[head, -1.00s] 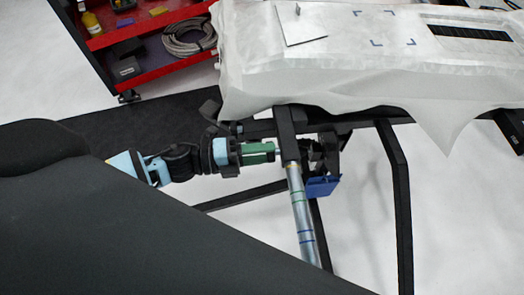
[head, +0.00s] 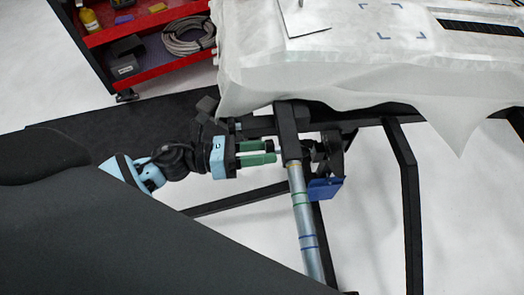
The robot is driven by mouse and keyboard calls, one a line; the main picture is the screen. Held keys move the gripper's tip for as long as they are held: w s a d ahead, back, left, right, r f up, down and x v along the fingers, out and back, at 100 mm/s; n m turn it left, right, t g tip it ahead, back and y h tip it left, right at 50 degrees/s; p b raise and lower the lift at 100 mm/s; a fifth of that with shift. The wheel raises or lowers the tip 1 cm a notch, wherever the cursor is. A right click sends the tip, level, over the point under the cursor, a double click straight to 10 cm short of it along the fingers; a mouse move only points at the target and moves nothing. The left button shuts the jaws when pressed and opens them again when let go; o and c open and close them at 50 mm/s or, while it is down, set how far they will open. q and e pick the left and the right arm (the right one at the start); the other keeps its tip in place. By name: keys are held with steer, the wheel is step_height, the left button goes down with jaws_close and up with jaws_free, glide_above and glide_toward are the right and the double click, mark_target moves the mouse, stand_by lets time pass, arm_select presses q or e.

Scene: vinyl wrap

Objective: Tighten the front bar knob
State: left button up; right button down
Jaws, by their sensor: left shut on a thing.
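The front bar is a grey metal tube (head: 305,225) with coloured ring marks, running down from a black square sleeve (head: 288,135) on the stand. My left gripper (head: 275,152) comes in from the left, with two green fingers pointing right at the sleeve's left side. It is shut on the bar knob, a small piece at the sleeve that is mostly hidden by the fingertips. A black bracket with a blue plate (head: 325,188) sits just right of the bar. My right gripper is not in view.
A white-covered panel (head: 350,75) rests on the black stand (head: 408,190) above the bar. A red tool cart (head: 150,55) with a coiled hose (head: 188,36) stands at the upper left. Open white floor lies below right.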

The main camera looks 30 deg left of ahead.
arm_select(q)
steer(key=shift+m+b, duration=2.1)
steer(key=shift+m, duration=1.4)
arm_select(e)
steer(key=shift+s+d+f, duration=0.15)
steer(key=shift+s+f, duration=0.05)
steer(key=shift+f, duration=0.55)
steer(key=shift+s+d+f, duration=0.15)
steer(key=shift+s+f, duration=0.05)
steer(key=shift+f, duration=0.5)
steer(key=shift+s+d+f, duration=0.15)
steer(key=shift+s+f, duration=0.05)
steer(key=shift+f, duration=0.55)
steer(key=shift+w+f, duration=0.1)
arm_select(q)
steer(key=o, duration=1)
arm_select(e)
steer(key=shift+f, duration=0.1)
arm_select(q)
steer(key=b+v, duration=0.1)
steer(key=v, duration=0.7)
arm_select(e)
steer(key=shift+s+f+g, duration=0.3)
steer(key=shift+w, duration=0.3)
